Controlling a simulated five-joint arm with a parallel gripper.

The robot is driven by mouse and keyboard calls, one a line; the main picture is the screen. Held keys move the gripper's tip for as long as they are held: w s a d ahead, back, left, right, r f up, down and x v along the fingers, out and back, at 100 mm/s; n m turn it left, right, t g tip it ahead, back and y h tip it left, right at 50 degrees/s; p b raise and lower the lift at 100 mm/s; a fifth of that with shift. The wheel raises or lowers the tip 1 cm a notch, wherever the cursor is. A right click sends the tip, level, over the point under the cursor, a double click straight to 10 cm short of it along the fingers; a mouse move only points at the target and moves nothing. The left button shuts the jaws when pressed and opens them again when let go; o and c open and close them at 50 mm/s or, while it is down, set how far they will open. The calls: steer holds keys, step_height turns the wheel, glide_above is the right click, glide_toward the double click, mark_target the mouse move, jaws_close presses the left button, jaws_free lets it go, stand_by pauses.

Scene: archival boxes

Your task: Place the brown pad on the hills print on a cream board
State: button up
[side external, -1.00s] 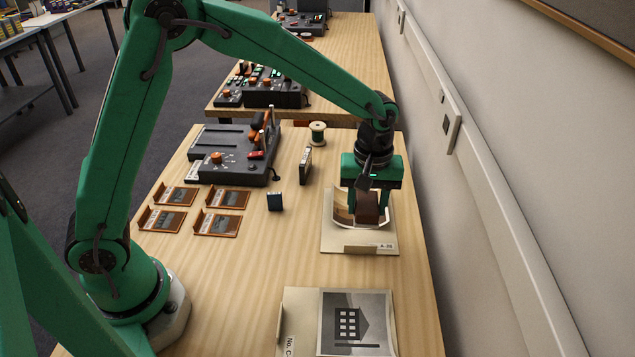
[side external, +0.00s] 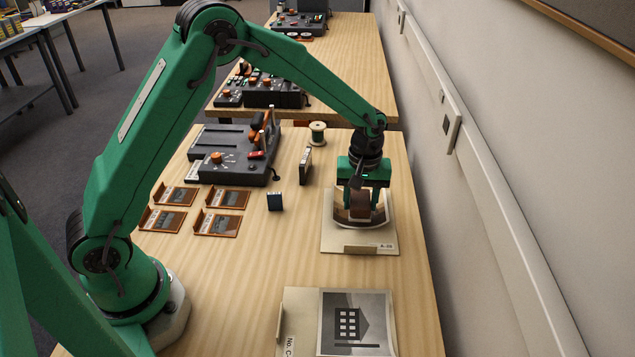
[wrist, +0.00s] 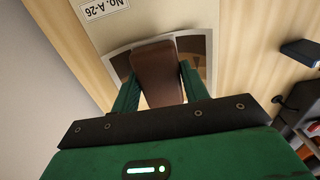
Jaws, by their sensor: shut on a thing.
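My gripper (side external: 361,208) is shut on the brown pad (side external: 360,202), with a finger on each side of it; the pad also shows in the wrist view (wrist: 157,72). The pad is over a print with curled edges (side external: 345,222), seen beneath it in the wrist view (wrist: 121,65). I cannot tell whether the pad touches the print. The pad and fingers hide the print's middle, so its picture is unclear. The print lies on a cream board (side external: 332,240) labelled A-26, whose label end shows in the wrist view (wrist: 150,14).
A small dark blue block (side external: 275,202), several brown trays (side external: 216,223), a dark upright block (side external: 306,166), a spool (side external: 317,133) and a dark console (side external: 235,160) stand left and behind. A wall borders the right.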

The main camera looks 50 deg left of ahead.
mark_target(360, 199)
steer(key=shift+f, duration=1.2)
steer(key=shift+f, duration=0.15)
steer(key=o, duration=1)
step_height(360, 199, up, 12)
steer(key=shift+f, duration=0.1)
steer(key=shift+r, duration=0.3)
